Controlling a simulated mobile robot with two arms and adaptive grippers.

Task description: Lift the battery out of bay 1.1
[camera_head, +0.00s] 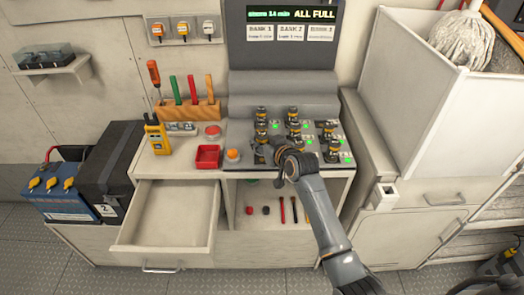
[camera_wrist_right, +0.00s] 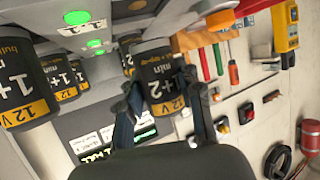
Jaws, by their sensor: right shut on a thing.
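Several black and yellow batteries stand in columns on a charger (camera_head: 232,159) below a screen reading ALL FULL. My right gripper (camera_head: 268,150) is at the front of the left column. In the right wrist view, its two fingers (camera_wrist_right: 162,104) are shut on a dark battery with a yellow 12 V band (camera_wrist_right: 165,85), one finger on each side. Other batteries (camera_wrist_right: 22,85) stand close by in that view. The arm and gripper hide much of the held battery in the head view. I cannot tell whether its base is clear of the bay. My left gripper is out of view.
An open drawer (camera_head: 165,218) juts out below. A white bin with a mop (camera_head: 462,42) stands at right.

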